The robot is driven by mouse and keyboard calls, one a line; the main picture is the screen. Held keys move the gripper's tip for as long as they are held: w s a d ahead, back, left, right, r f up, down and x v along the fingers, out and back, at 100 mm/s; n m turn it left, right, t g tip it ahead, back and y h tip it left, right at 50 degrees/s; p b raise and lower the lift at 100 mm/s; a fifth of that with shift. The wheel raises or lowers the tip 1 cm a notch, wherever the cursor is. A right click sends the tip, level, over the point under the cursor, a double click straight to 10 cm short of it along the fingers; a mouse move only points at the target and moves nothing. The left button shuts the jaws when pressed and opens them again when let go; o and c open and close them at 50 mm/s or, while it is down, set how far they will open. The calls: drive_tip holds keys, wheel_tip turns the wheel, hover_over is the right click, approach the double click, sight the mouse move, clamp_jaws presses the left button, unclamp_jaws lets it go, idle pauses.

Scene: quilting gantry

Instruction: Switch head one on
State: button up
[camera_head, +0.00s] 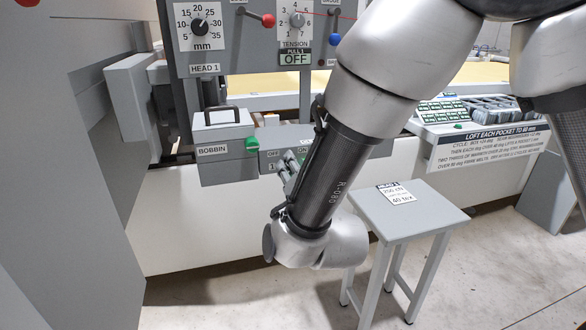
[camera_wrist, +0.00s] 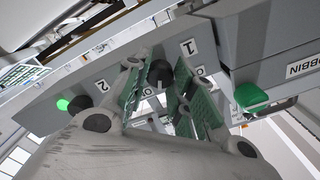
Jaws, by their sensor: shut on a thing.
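The switch box (camera_head: 271,163) with OFF and ON labels hangs below the head 1 panel (camera_head: 225,55), partly hidden by my arm. In the wrist view, a dark switch knob (camera_wrist: 160,73) stands on the box face beside a label "1". My gripper (camera_wrist: 158,98) has its green-padded fingers on either side of this knob and is shut on it. In the head view my gripper (camera_head: 290,165) shows only in part at the box. The knob's exact turn is hard to read. A second dark knob (camera_wrist: 79,105) by label "2" has a lit green spot beside it.
A grey bobbin box (camera_head: 222,145) with a green knob (camera_head: 252,143) is close left of the switch box. A small grey stool (camera_head: 440,215) with a label card stands to the right. A tray unit (camera_head: 470,135) with a text sign is behind it.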

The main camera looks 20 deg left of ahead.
drive_tip(key=shift+m, duration=0.4)
drive_tip(key=o, duration=1)
drive_tip(key=shift+o, duration=0.2)
drive_tip(key=v, duration=1.2)
drive_tip(key=shift+s, duration=0.1)
